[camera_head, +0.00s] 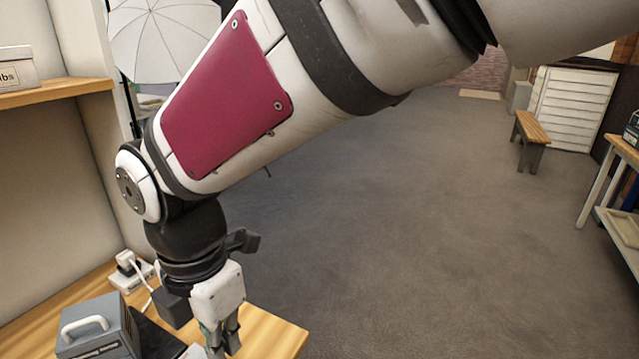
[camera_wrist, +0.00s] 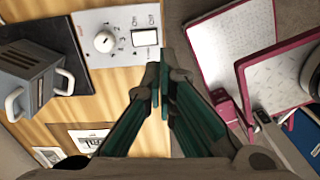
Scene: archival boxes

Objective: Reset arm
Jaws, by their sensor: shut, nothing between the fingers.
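My arm reaches across the head view, bent down at the wrist. My gripper (camera_head: 222,345) hangs over the right end of the wooden bench top (camera_head: 270,335). In the wrist view my gripper (camera_wrist: 161,85) shows its dark green fingers brought together, shut and empty. The fingertips lie over the bench's edge, just below a grey control panel. No fingertip visibly touches anything. The lowest part of the gripper is cut off in the head view.
A grey box with a white handle (camera_head: 97,335) stands on the bench at left; beside it in the wrist view is a panel with a knob and switch (camera_wrist: 122,35). A shelf (camera_head: 55,92) holds a white box (camera_head: 15,70). A wooden stool (camera_head: 531,135) stands far right. The floor between is clear.

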